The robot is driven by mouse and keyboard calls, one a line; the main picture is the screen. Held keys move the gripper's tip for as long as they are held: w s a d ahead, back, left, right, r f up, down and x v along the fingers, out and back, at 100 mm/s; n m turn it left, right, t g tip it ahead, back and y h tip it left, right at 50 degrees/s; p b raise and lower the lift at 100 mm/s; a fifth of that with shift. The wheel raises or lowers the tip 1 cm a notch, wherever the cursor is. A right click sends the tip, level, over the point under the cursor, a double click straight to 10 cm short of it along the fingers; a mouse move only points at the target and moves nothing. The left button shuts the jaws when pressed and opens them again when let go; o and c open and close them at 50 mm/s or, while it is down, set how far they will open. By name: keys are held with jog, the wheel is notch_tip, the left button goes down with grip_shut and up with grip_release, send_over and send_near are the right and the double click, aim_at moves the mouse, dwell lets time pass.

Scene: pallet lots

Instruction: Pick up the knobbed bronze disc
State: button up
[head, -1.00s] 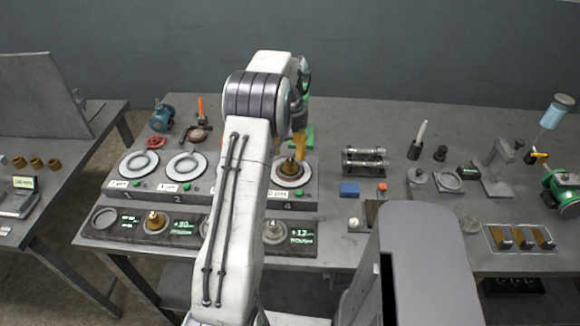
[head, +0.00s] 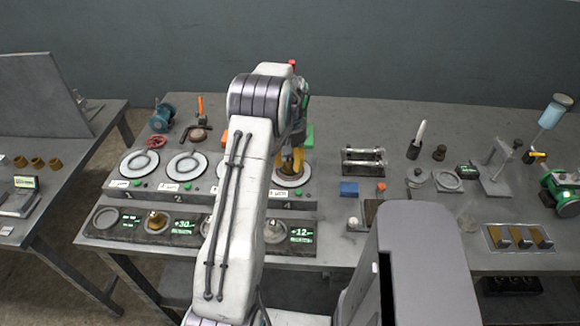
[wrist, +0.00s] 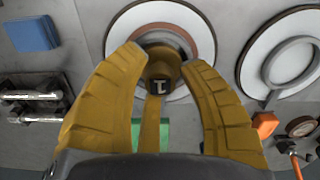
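A knobbed bronze disc (wrist: 204,40) lies on a round white plate (wrist: 122,33) in the wrist view. Its dark knob (wrist: 162,68), marked 1, stands up between my fingers. My gripper (wrist: 163,58) has its yellow fingers spread on both sides of the knob, with gaps visible. In the head view my gripper (head: 292,165) reaches down over the rightmost plate (head: 304,178) of the back row and hides most of the disc. Another brass knobbed piece (head: 156,221) sits in slot 2 of the front panel.
In the wrist view an orange block (wrist: 265,124) and a green block (wrist: 150,134) are near my fingers.

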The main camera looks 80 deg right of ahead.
aim_at(290, 159)
grip_shut()
jog(key=shift+r, duration=0.15)
dwell(0.4)
jog(key=shift+r, duration=0.3)
notch_tip(290, 159, up, 3)
jog(key=shift+d+r+b, duration=0.1)
jog(key=shift+b, duration=0.3)
jog(key=s+a+r+b, duration=0.1)
jog(key=s+a+r, duration=0.1)
jog(key=s, duration=0.3)
jog(key=s+a+r, duration=0.3)
jog(key=s+r, duration=0.1)
jog(key=s, duration=0.1)
jog(key=shift+s+r+b, duration=0.3)
jog(key=shift+b, duration=0.1)
